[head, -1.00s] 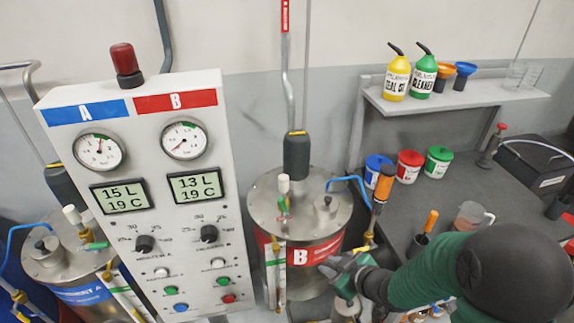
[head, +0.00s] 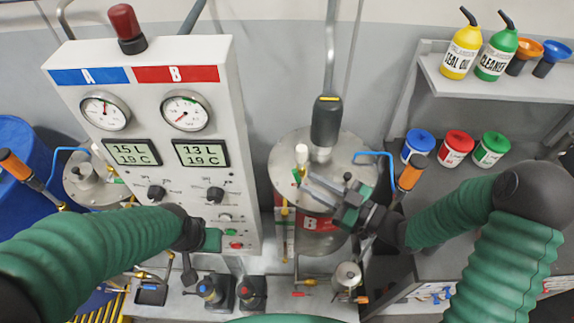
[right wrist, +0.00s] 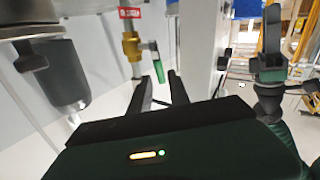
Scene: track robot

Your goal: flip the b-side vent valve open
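The B tank (head: 335,148) is a steel cylinder with a red B band, right of the control panel. On its lid stands a white-capped vent fitting (head: 301,154) with a small green lever (head: 296,177). In the right wrist view the brass valve (right wrist: 131,46) has its green lever (right wrist: 156,64) pointing downward on its right side. My right gripper (head: 306,184) is open over the lid, its fingertips close to the lever. In the wrist view the lever appears between the fingertips (right wrist: 159,78); contact cannot be told. My left gripper (head: 208,238) is by the panel's lower edge, its fingers unclear.
The control panel (head: 150,100) with gauges and knobs stands left of the tank. A dark-sleeved pipe (head: 326,122) rises from the lid behind the valve. An orange-handled tool (head: 411,174) stands to the right. A shelf (head: 500,95) and coloured tubs are farther right.

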